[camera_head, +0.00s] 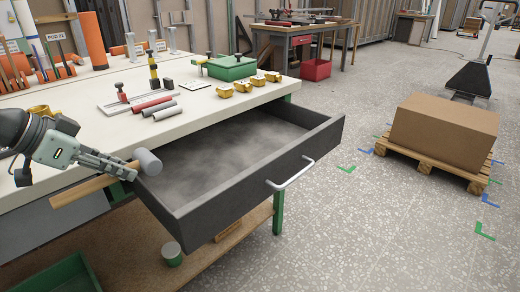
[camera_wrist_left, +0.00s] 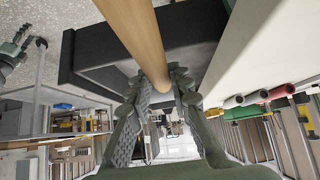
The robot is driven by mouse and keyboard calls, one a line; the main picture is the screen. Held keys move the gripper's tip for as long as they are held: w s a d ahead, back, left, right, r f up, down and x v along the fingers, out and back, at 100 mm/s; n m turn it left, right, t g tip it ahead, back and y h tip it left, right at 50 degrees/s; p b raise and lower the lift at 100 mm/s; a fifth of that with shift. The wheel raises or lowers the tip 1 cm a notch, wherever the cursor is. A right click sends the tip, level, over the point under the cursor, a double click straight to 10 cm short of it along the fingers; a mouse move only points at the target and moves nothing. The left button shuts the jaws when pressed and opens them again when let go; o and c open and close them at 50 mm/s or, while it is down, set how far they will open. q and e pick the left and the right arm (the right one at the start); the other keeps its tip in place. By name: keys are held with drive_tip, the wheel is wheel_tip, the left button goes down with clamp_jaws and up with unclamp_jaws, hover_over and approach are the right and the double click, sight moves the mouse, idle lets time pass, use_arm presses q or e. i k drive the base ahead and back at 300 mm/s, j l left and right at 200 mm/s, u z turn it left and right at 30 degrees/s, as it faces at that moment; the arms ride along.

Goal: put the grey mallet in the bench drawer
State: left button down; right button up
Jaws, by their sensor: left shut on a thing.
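My left gripper (camera_head: 126,168) is shut on the wooden handle of the grey mallet (camera_head: 148,162), close to its head. The handle points down and left, in front of the bench. The grey head overlaps the left end of the bench drawer (camera_head: 245,184) in the head view; whether it is over the drawer's inside is unclear. The drawer is pulled out and looks empty, with dark walls and a pale handle. In the left wrist view the mallet handle (camera_wrist_left: 132,30) runs between my left fingers (camera_wrist_left: 160,92), across the dark drawer (camera_wrist_left: 92,50).
The bench top (camera_head: 190,118) holds a red tube (camera_head: 152,104), a grey tube (camera_head: 167,113), a green case (camera_head: 231,68) and several yellow blocks. A wooden lower shelf (camera_head: 230,235) lies below the drawer. A carton (camera_head: 443,130) on a pallet stands to the right, with clear floor between.

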sight(242, 161)
drive_tip(key=i+l, duration=0.45)
drive_tip(key=l, duration=0.15)
drive_tip(key=i+l, duration=0.45)
drive_tip(key=l, duration=0.1)
